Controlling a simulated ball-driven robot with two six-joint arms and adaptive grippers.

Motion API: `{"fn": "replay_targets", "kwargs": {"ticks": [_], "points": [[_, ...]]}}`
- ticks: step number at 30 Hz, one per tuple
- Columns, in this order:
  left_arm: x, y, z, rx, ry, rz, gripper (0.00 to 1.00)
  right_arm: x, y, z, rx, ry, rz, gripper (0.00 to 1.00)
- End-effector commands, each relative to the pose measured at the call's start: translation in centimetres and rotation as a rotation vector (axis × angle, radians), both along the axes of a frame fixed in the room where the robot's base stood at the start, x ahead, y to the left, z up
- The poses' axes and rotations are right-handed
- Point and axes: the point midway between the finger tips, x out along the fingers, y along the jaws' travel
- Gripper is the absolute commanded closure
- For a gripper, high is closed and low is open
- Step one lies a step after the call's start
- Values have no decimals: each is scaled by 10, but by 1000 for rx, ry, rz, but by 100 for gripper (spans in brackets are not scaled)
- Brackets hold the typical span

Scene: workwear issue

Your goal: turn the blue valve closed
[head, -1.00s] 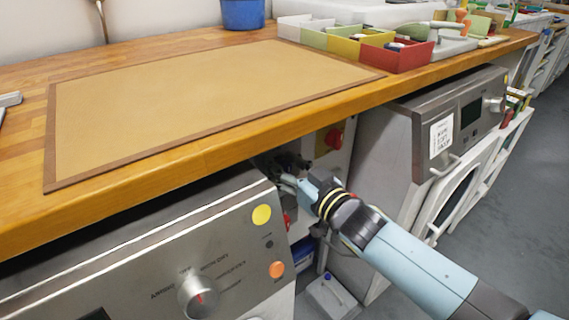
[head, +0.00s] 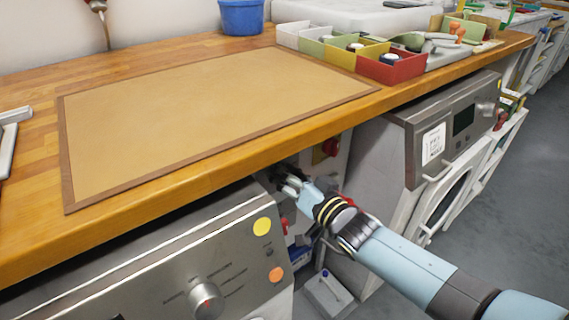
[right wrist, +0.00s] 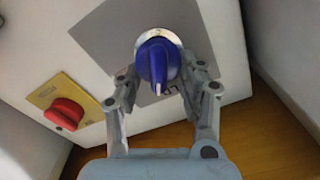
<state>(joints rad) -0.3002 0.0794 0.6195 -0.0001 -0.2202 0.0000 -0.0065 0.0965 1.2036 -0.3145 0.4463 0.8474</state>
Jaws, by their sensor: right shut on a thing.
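The blue valve (right wrist: 157,62) is a round knob with a raised grip, on a round metal base over a grey plate on a white panel, in the right wrist view. My right gripper (right wrist: 159,76) has one finger on each side of the knob and is shut on it. In the head view my right gripper (head: 284,178) reaches under the worktop's front edge, between two machines. The valve is hidden there by the gripper and the worktop's shadow. My left gripper is not in view.
A red knob on a yellow plate (right wrist: 64,112) sits left of the blue valve. The wooden worktop (head: 250,146) overhangs my right gripper. A steel-fronted machine (head: 190,270) stands at left, another (head: 420,160) at right. Grey floor (head: 525,190) is clear at far right.

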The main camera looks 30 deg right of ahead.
Motion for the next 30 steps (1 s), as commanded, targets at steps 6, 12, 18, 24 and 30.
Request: {"fn": "replay_targets", "kwargs": {"ticks": [6, 12, 18, 24, 30], "points": [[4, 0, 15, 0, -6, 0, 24, 1, -4, 0, 201, 30, -1, 94], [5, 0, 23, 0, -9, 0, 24, 1, -7, -4, 390, 57, -2, 94], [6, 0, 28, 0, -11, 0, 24, 1, -9, -7, 578, 83, -2, 94], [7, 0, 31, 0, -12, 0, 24, 0, -10, -11, 758, 111, -3, 94], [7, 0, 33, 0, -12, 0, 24, 1, -10, -15, 912, 133, -3, 94]]}}
